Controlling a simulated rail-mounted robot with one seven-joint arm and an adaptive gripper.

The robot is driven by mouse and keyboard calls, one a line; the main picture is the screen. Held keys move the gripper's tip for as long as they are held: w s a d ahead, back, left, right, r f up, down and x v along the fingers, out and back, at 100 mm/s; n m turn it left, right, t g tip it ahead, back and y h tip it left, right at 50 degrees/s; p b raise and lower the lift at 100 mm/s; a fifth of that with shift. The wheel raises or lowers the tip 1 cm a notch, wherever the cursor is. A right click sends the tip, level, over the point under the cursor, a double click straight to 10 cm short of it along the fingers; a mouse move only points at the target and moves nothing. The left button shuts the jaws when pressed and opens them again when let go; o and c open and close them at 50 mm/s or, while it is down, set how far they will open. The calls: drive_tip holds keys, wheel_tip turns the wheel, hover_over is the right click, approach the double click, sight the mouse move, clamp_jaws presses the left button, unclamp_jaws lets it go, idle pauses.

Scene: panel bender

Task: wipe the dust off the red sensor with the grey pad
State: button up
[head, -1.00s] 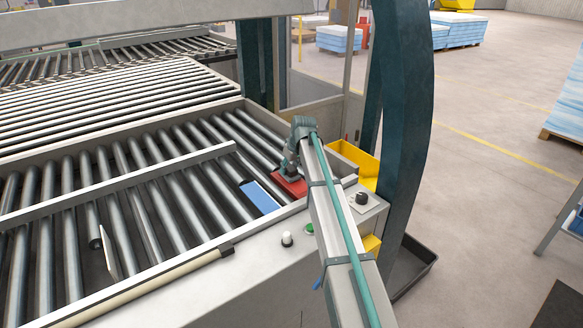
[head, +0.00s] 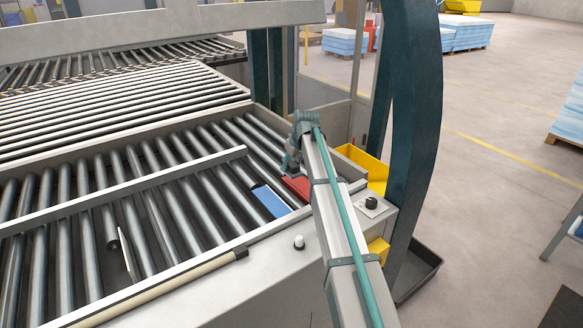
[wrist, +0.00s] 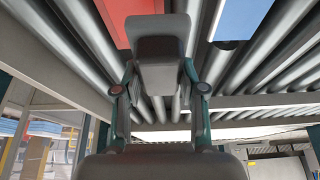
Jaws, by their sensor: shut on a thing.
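The red sensor (head: 297,188) lies at the front right corner of the roller bed, a flat red block. It also shows at the top of the wrist view (wrist: 118,18), partly hidden behind the pad. My gripper (wrist: 158,78) is shut on the grey pad (wrist: 160,48), which sits between its two fingers. In the head view my gripper (head: 290,164) is at the far left edge of the sensor; the pad is too small there to make out. I cannot tell whether the pad touches the sensor. No dust can be made out.
A blue block (head: 271,201) lies on the rollers just left of the sensor. A pale rail (head: 130,190) crosses the rollers. A yellow bin (head: 365,166) and a dark teal post (head: 415,130) stand to the right. A black knob (head: 371,203) sits on the front frame.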

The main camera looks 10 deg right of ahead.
drive_tip(key=shift+r+p, duration=0.45)
drive_tip(key=shift+r, duration=0.9)
